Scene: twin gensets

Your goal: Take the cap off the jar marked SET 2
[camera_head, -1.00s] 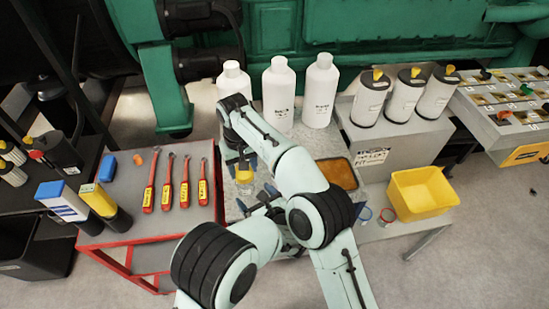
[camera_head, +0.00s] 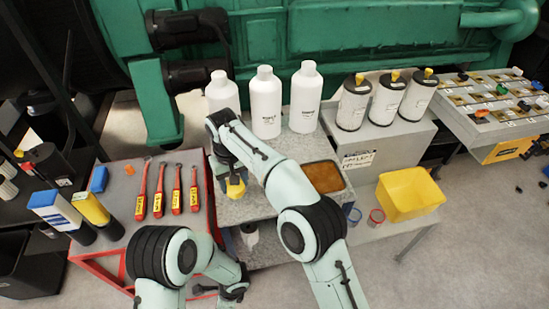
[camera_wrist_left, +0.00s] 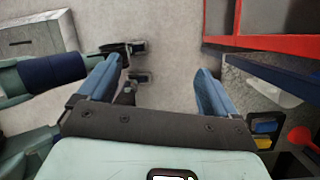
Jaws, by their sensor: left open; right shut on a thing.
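My right gripper (camera_head: 232,177) is shut on a small yellow thing (camera_head: 235,189), above the grey bench top near its front left edge. The yellow thing looks like a cap, but the fingers and wrist partly cover it. I cannot tell whether a jar is still attached to it. No SET 2 mark is readable. My left gripper (camera_head: 235,288) is low at the front, apart from the yellow thing. In the left wrist view my left gripper (camera_wrist_left: 158,82) is open, with nothing between its blue fingertips.
Three white bottles (camera_head: 266,105) stand at the back of the bench, with an amber tray (camera_head: 323,177) to the right. A small pale round object (camera_head: 249,234) is below the bench edge. A red-framed cart (camera_head: 110,265) with several red-handled tools is left; a yellow bin (camera_head: 408,194) is right.

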